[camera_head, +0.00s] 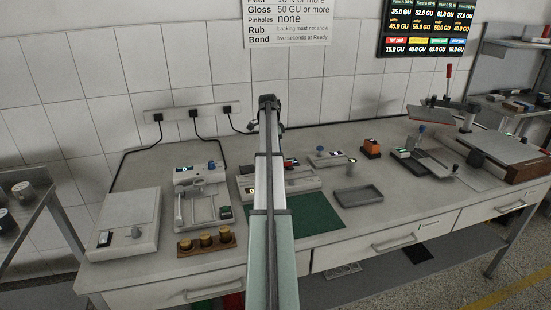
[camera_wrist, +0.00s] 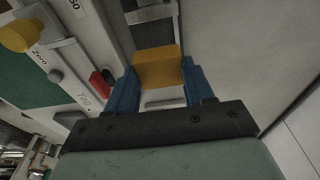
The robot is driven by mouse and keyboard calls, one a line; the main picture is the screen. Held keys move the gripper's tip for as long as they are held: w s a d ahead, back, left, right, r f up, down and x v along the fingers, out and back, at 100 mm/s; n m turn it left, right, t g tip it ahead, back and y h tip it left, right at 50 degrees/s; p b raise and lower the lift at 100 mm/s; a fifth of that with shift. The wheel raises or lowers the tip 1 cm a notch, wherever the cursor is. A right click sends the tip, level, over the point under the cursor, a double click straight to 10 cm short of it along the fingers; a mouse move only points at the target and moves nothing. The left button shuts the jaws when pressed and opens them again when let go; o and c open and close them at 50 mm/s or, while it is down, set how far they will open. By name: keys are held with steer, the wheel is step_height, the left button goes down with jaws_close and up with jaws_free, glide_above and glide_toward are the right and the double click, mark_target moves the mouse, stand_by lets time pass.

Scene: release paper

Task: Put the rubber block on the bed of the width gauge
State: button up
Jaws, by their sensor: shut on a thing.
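In the wrist view, my gripper (camera_wrist: 158,72) has its two blue fingers shut on an ochre-yellow block (camera_wrist: 157,62), taken as the rubber block. The block sits between the fingertips, and its far end is free. Beyond it lies a pale instrument with a dark grey recess (camera_wrist: 145,33). I cannot tell whether the block touches it. In the head view my arm hides the gripper and the block. A pale instrument (camera_head: 302,182) shows partly behind my arm, above the green mat; I cannot tell for sure that it is the width gauge.
The green mat (camera_head: 312,217) lies in front of the instrument. To the left are a pale instrument with posts (camera_head: 206,208), a wooden holder with brass-coloured pieces (camera_head: 206,244) and a white box (camera_head: 126,220). A grey tray (camera_head: 358,197) and an orange device (camera_head: 371,148) stand to the right.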

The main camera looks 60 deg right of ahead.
steer(key=shift+f, duration=2.3)
steer(key=shift+f, duration=0.1)
steer(key=o, duration=1)
steer(key=shift+o, duration=0.2)
steer(key=r, duration=0.4)
steer(key=a+r, duration=0.1)
steer(key=r, duration=0.3)
steer(key=w+r, duration=0.1)
steer(key=r, duration=0.3)
steer(key=shift+w+a, duration=0.1)
steer(key=shift+a, duration=0.05)
steer(key=shift+w, duration=0.1)
